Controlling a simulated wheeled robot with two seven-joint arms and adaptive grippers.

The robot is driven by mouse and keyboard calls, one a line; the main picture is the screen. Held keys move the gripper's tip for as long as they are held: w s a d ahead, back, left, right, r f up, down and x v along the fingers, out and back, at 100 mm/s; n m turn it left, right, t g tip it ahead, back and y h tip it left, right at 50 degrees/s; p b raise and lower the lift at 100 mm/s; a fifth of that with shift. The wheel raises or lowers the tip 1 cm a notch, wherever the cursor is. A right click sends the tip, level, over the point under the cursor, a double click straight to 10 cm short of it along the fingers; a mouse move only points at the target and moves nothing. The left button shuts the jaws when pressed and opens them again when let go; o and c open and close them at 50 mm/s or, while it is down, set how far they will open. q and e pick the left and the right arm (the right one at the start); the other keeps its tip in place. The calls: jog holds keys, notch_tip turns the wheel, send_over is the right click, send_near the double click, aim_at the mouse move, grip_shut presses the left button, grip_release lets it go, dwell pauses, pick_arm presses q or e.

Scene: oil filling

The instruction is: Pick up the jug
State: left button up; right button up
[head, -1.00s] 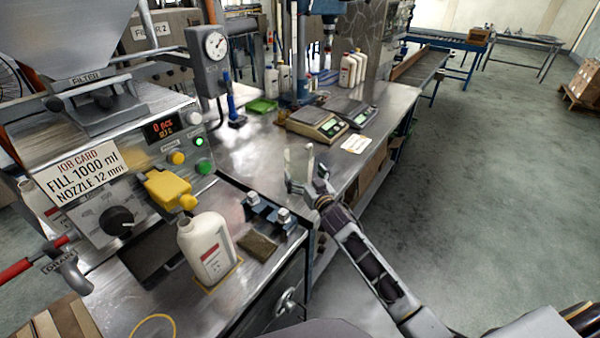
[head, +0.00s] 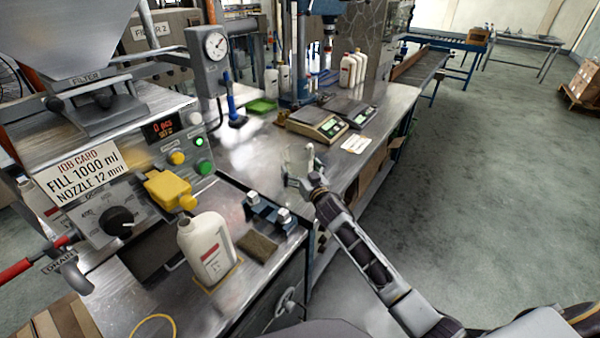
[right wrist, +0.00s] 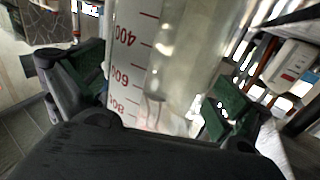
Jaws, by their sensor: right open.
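A clear jug with red volume marks (right wrist: 135,45) fills the middle of the right wrist view. It stands between the two green-padded fingers of my right gripper (right wrist: 150,95), which is open. A gap shows at the right finger; I cannot tell whether the left finger touches the jug. In the head view the jug is a faint, see-through shape (head: 294,158) at the near edge of the steel bench, partly hidden by my right gripper (head: 302,168). My left gripper is not in view.
A white bottle (head: 205,250) stands by the filler under a yellow nozzle (head: 168,190). A blue clamp block (head: 266,212) and a brown sponge (head: 257,247) sit nearby. Two scales (head: 316,123) stand behind the jug.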

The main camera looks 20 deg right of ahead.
jog(key=shift+w+a, duration=0.1)
jog(key=shift+w, duration=0.65)
jog(key=c, duration=0.8)
